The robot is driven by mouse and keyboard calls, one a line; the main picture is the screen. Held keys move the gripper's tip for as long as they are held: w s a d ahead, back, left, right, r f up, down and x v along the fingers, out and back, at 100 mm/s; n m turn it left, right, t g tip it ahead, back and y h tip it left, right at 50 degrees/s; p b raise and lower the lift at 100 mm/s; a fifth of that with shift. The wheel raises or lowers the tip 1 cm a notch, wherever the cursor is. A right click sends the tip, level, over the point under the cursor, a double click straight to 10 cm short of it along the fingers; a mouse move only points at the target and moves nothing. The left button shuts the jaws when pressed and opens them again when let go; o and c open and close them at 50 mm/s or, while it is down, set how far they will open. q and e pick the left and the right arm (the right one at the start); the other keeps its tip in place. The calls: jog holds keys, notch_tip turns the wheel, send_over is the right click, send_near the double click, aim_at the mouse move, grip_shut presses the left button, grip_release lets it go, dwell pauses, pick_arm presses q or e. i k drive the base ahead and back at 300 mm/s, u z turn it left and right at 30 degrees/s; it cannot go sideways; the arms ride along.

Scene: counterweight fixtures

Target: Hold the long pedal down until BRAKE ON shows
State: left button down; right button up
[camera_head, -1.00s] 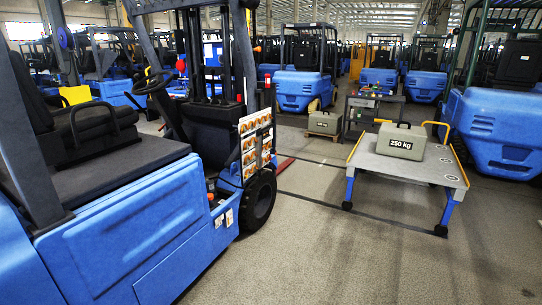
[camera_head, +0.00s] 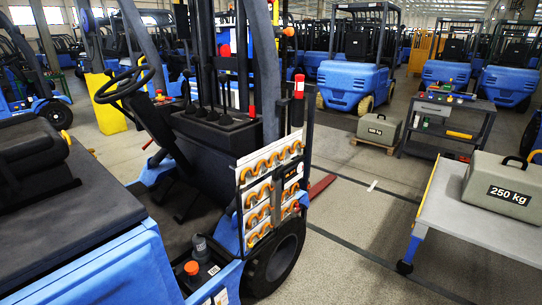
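The blue forklift (camera_head: 95,262) fills the left and middle of the head view, with its open footwell facing me. Dark pedal-like shapes (camera_head: 187,204) show low in the footwell, below the dark console. They are small and dark, so I cannot tell which is the long pedal or whether any is pressed. No BRAKE ON sign is legible. Neither of my grippers is in view.
The steering wheel (camera_head: 125,80), a mast post (camera_head: 262,70) and a hook-covered panel (camera_head: 270,195) stand around the footwell. A platform (camera_head: 455,215) bearing a 250 kg weight (camera_head: 502,185) is at right. A tool cart (camera_head: 447,125) stands behind. Floor between forklift and platform is clear.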

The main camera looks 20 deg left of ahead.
aim_at(187, 204)
jog(key=i, duration=1.25)
jog(key=u, duration=0.85)
